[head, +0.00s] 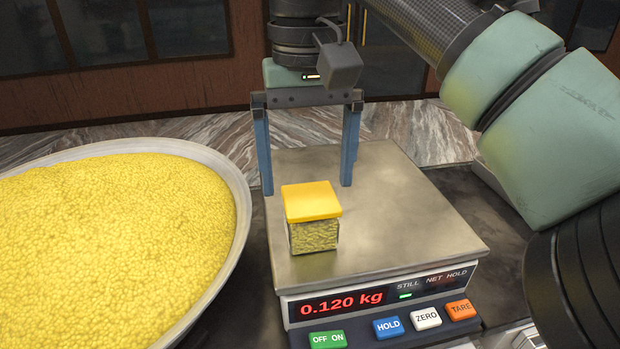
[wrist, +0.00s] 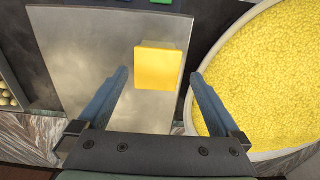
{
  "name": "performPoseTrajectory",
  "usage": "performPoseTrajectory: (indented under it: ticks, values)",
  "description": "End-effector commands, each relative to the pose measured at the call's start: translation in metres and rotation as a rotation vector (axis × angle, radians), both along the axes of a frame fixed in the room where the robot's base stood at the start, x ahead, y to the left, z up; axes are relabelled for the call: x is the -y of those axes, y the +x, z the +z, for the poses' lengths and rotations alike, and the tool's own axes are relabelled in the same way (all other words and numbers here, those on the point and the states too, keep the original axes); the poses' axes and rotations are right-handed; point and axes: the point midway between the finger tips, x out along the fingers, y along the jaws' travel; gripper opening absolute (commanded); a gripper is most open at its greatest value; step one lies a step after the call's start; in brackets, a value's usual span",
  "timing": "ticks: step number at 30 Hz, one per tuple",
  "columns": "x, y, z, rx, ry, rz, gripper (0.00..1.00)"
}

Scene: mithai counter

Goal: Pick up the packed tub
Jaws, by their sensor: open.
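The packed tub (head: 313,217) is a small clear tub with a yellow lid, filled with yellow-green bits. It stands upright on the steel pan of the scale (head: 400,215), near the pan's front left. In the wrist view the tub (wrist: 159,67) shows from above, ahead of the fingertips and between their lines. My gripper (head: 307,190) points down over the pan, behind the tub in the head view. Its two blue fingers are wide apart with nothing between them. The gripper also shows in the wrist view (wrist: 160,73).
A wide metal bowl (head: 240,190) heaped with yellow bits stands close to the scale's left. The scale display (head: 342,303) reads 0.120 kg, above coloured buttons (head: 388,327). The right part of the pan is bare. A marble ledge (head: 430,140) runs behind.

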Motion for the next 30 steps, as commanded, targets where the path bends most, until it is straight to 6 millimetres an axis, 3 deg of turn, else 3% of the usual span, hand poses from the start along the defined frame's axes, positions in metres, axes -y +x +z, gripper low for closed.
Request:
performPoseTrajectory:
  ticks: [3, 11, 21, 29, 30]
  values:
    - [0.001, 0.0, -0.017, 0.0, 0.0, -0.001, 1.0]
    - [0.002, 0.001, -0.034, 0.0, -0.001, -0.002, 1.0]
    - [0.003, 0.003, -0.076, 0.001, 0.0, 0.0, 1.0]
    - [0.003, 0.003, -0.08, 0.002, 0.001, 0.0, 1.0]
    - [0.003, 0.003, -0.08, 0.002, 0.001, 0.0, 0.93]
